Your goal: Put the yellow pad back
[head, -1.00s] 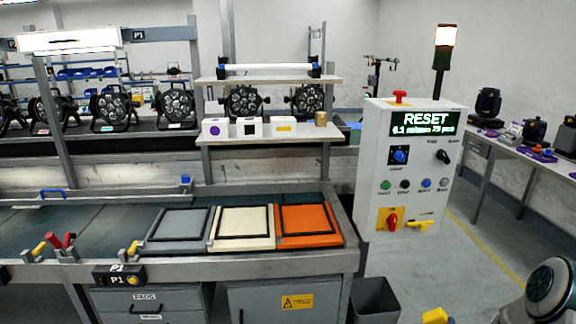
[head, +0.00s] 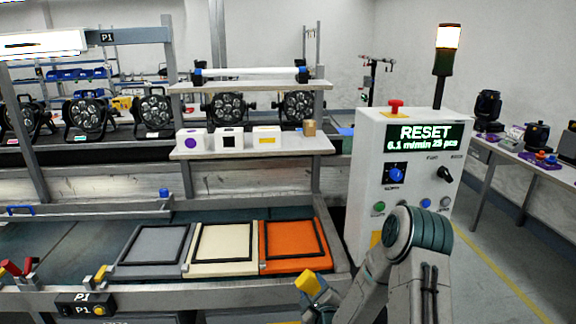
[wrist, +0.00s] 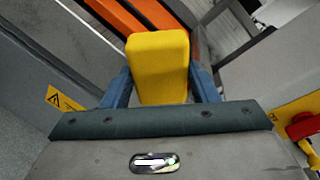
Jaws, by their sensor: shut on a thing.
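The yellow pad (wrist: 158,68) is a rounded yellow block held between the two blue fingers of my gripper (wrist: 160,88) in the wrist view. In the head view the yellow pad (head: 308,283) shows at the lower middle, just in front of the orange tray's near right corner. My gripper in the head view is mostly hidden below the pad and by my arm. On the shelf stand three small white boxes: one with a purple dot (head: 191,139), one with a black square (head: 229,137) and one with a yellow mark (head: 267,136).
Grey (head: 153,246), cream (head: 223,244) and orange (head: 292,242) trays lie side by side on the bench. A control cabinet (head: 364,150) with a RESET screen stands to the right. A brown block (head: 309,128) sits at the shelf's right end.

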